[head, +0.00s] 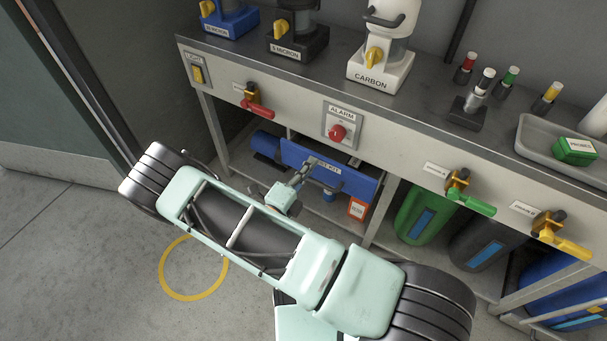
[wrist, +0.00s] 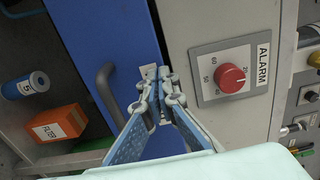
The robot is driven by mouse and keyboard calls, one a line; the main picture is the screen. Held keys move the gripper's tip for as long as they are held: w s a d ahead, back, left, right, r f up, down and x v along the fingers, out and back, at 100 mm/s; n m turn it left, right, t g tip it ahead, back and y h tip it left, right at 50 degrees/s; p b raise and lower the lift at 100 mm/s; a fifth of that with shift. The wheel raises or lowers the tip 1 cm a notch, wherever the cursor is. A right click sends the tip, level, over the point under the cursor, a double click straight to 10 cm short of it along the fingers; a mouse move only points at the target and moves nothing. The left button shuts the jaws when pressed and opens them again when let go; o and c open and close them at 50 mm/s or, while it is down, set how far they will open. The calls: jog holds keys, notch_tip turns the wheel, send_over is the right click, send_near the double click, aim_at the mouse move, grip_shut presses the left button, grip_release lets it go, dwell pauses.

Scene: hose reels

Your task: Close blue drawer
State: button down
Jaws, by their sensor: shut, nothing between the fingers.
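The blue drawer (head: 352,180) sits under the workbench, below the alarm panel, with a partly hidden white label on its front. A dark gap shows between its front and the bench face, and the front seems to stand forward. In the wrist view the blue front (wrist: 92,35) fills the upper left, with its bar handle (wrist: 108,92) left of my fingers. My gripper (head: 311,162) is in front of the drawer's upper part. In the wrist view my gripper (wrist: 156,76) is shut and empty, its tips near the drawer's edge. Whether they touch it, I cannot tell.
An orange box (head: 357,209) and blue cylinder (wrist: 25,86) are below. Open floor lies left.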

aim_at(318, 154)
jog(key=shift+w, duration=0.1)
jog(key=shift+x, duration=2.55)
jog(key=shift+r, duration=0.1)
jog(key=shift+s, duration=0.2)
jog(key=p+v, duration=0.2)
jog(key=v, duration=1.2)
